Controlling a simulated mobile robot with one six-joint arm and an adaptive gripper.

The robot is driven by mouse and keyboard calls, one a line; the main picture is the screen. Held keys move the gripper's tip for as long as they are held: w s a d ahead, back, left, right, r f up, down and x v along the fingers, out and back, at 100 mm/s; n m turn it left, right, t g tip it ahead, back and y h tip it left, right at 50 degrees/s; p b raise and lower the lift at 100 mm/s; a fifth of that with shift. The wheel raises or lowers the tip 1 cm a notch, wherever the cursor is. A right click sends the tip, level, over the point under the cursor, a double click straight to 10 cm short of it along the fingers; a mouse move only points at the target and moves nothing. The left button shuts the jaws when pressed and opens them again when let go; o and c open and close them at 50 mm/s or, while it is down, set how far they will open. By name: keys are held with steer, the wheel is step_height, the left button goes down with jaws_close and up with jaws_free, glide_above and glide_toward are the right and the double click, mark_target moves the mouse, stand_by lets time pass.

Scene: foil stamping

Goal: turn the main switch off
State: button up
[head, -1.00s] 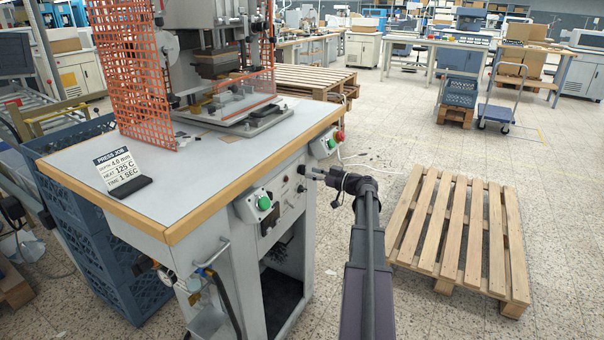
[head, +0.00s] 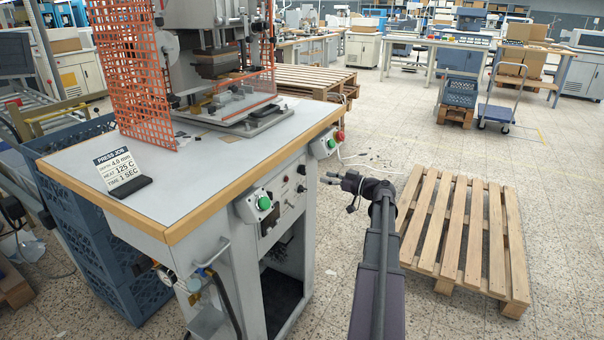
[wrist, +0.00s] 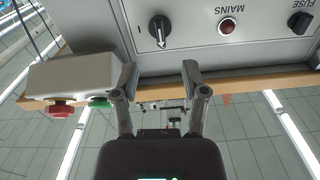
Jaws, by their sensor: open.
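The main switch is a black rotary knob (wrist: 160,30) on the grey front panel (wrist: 100,12) in the wrist view, beside the lettering MAINS, which appears upside down. Its light pointer mark runs down the picture. My gripper (wrist: 160,72) is open and empty, its two fingers apart on either side below the knob in the picture, not touching it. In the head view my gripper (head: 328,178) is right of the press cabinet's panel (head: 286,205), with a gap between them. The knob is too small to read clearly there.
A red lamp (wrist: 227,27) and a black fuse knob (wrist: 300,22) are right of the switch. A pale box with red (wrist: 61,110) and green buttons is at left. The press table (head: 200,185) has a wooden edge. A wooden pallet (head: 462,235) lies on the floor at right.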

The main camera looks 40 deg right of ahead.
steer(key=shift+v, duration=0.85)
